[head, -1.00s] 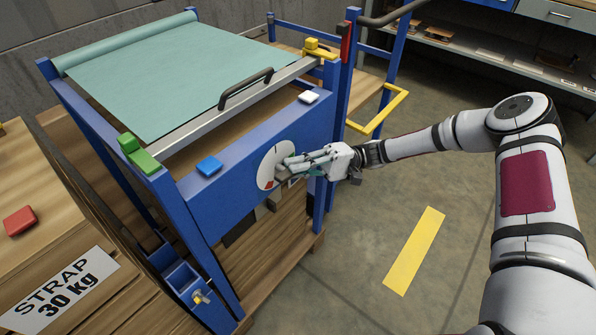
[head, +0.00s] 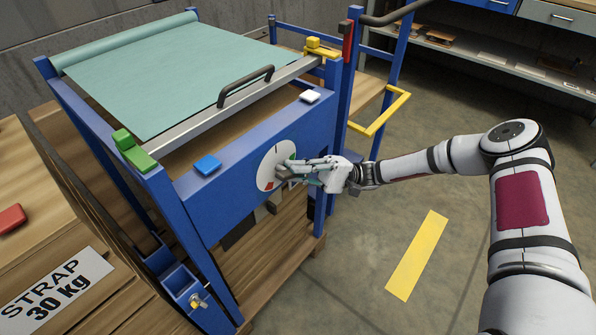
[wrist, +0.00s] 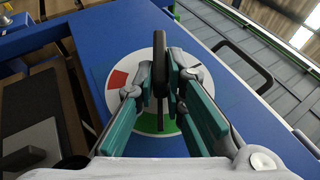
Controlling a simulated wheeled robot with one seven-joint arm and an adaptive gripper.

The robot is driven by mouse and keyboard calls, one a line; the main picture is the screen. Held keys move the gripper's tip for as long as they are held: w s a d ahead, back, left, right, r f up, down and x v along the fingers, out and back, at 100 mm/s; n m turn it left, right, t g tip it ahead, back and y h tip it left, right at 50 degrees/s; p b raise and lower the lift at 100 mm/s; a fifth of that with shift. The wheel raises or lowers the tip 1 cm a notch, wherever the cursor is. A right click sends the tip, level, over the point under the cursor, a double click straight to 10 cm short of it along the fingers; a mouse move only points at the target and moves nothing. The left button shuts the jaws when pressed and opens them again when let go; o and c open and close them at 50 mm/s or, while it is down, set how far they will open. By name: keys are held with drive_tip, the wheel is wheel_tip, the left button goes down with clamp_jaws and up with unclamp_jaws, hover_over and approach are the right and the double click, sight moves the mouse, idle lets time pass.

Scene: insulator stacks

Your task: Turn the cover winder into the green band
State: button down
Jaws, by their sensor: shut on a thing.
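The cover winder is a black handle (wrist: 159,62) on a round white dial (head: 267,160) on the front blue panel. The dial has a red sector (wrist: 117,79) and a green band (wrist: 157,124); in the wrist view red is at upper left and green at the bottom. My gripper (head: 284,170) is at the dial, its fingers (wrist: 162,92) shut on the winder handle from both sides. The handle's pointing end is hidden, so I cannot tell which band it is on. The teal cover (head: 170,75) lies spread over the frame's top.
A dark bar handle (head: 246,87) rises from the cover's front rail. Wooden crates stand at left. The floor at right has a yellow stripe (head: 417,255).

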drive_tip(key=c, duration=1.6)
unclamp_jaws()
drive_tip(key=shift+a, duration=0.15)
drive_tip(key=shift+c, duration=0.2)
drive_tip(key=v, duration=1.2)
